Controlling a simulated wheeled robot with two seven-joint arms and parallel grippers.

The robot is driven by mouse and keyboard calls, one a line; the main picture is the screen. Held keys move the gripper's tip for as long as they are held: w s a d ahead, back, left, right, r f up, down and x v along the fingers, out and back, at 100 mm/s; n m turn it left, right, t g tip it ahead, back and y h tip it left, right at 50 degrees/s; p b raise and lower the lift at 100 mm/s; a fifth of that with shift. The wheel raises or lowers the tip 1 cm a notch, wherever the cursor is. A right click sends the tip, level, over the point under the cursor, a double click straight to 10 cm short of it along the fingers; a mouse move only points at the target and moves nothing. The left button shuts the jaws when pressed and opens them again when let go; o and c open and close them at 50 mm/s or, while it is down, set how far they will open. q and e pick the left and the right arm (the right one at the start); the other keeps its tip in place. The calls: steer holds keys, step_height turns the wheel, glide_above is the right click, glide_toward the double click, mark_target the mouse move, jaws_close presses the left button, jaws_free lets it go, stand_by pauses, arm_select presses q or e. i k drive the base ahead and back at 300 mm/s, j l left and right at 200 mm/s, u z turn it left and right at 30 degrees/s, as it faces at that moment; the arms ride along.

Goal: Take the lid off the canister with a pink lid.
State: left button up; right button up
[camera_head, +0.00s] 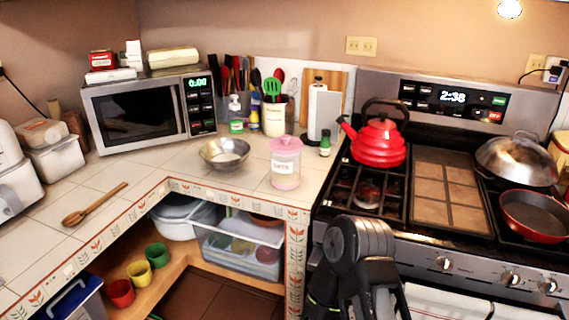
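The canister with a pink lid (286,145) stands upright on the tiled counter, near its front right corner by the stove. Its body (285,171) is see-through pinkish and has a white label. The pink lid has a knob and sits on top of the canister. A dark grey and black part of my arm rises at the bottom, right of the middle, in front of the stove and apart from the canister. I cannot make out gripper fingers on it. My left arm does not show.
A metal bowl (225,154) stands left of the canister. A utensil crock (274,120), a green-capped bottle (325,143) and a paper towel roll (322,112) stand behind. A red kettle (378,143) is on the stove. A wooden spoon (95,204) lies on the left counter.

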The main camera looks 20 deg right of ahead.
mark_target(286, 145)
steer(key=i+l+u, duration=0.15)
steer(key=l, duration=0.2)
steer(key=i+l+u, duration=0.15)
steer(key=l, duration=0.15)
steer(key=i+l+u, duration=0.15)
steer(key=l, duration=0.25)
steer(key=i+l+u, duration=0.15)
steer(key=l, duration=0.2)
